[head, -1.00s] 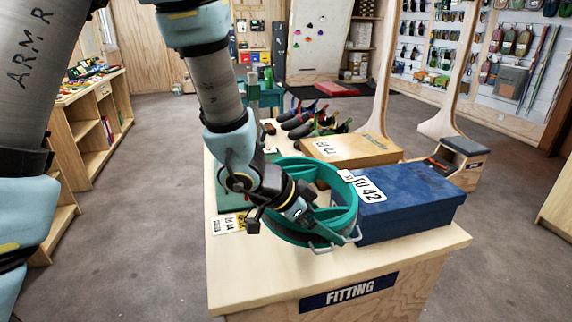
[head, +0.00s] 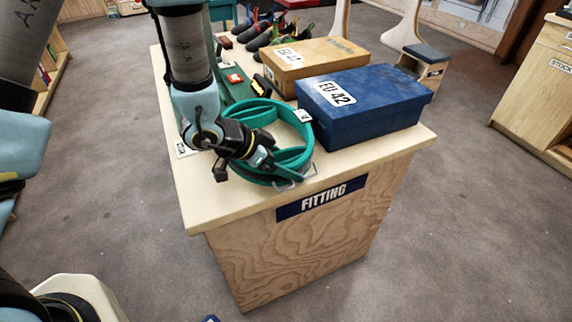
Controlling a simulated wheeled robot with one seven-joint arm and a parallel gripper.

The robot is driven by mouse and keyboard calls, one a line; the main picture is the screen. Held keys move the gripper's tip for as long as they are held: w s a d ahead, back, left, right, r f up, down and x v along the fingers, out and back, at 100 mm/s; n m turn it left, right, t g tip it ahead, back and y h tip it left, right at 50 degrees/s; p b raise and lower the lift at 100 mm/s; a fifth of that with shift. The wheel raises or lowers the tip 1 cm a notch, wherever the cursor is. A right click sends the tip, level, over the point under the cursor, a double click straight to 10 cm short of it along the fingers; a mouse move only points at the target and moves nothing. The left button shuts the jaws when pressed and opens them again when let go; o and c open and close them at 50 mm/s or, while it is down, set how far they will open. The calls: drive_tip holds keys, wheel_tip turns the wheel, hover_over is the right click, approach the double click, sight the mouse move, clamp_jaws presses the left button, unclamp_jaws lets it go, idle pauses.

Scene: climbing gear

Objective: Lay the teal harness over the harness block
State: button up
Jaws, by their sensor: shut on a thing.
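The teal harness (head: 262,109) is a stiff ring of straps with metal buckles and a small white tag, at the front left of the fitting table (head: 225,203) in the head view. My gripper (head: 270,163) is shut on the harness at its near left side. The harness is beside the left end of the blue EU 42 box; I cannot tell whether it touches the box or the table top. I cannot pick out the harness block for certain in this view.
The blue box (head: 372,112) and a tan shoe box (head: 312,60) stand on the table. A green board (head: 232,82) with small items lies behind the harness, with several climbing shoes (head: 275,30) farther back. Open floor (head: 440,230) lies to the right.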

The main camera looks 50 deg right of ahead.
drive_tip(key=shift+f, duration=0.6)
drive_tip(key=shift+f, duration=0.15)
drive_tip(key=o, duration=1.6)
drive_tip(key=shift+w+a+r, duration=0.1)
drive_tip(key=shift+a+r, duration=0.05)
drive_tip(key=shift+r, duration=0.2)
drive_tip(key=v, duration=1.1)
drive_tip(key=shift+a+r, duration=0.1)
drive_tip(key=shift+a, duration=0.05)
drive_tip(key=shift+w, duration=0.15)
